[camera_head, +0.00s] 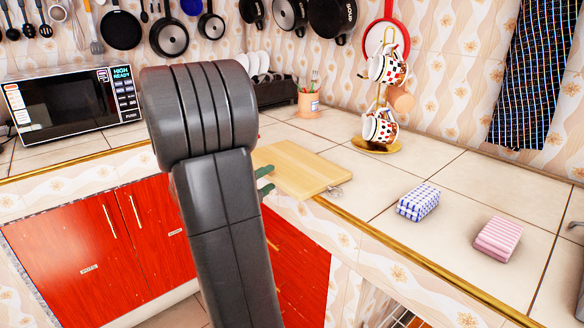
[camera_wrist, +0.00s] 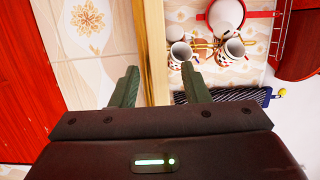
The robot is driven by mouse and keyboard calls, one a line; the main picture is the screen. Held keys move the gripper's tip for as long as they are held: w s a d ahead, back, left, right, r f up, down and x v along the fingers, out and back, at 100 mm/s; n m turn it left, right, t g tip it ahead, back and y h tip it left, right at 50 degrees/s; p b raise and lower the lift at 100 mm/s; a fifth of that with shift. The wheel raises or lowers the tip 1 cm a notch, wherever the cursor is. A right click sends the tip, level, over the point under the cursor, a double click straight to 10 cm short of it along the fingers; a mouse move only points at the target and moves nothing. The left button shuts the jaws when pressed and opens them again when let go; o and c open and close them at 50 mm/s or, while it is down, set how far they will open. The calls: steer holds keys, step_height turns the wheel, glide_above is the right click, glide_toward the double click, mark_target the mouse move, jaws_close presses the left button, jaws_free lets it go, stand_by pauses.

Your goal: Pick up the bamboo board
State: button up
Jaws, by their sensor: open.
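The bamboo board (camera_head: 305,168), a pale flat rectangle with a metal ring at its right corner, lies on the tiled counter by its front edge in the head view. My gripper (camera_head: 267,181) is at the board's left front edge, mostly hidden behind my arm; its green fingertips show one above the other. In the wrist view my gripper (camera_wrist: 162,82) is open, one finger on each side of a pale wooden strip, which looks like the board (camera_wrist: 155,45) seen edge-on. It holds nothing. I cannot tell whether the fingers touch the board or how far they reach over it.
A mug stand (camera_head: 376,145) with spotted mugs stands behind the board. A blue checked sponge (camera_head: 418,203) and pink sponge (camera_head: 498,239) lie to the right. A microwave (camera_head: 72,105) stands left. Pans (camera_head: 170,37) hang on the wall. Red cabinets (camera_head: 90,245) are below.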

mark_target(297, 169)
steer(key=shift+x, duration=1.25)
jaws_close()
stand_by(0.4)
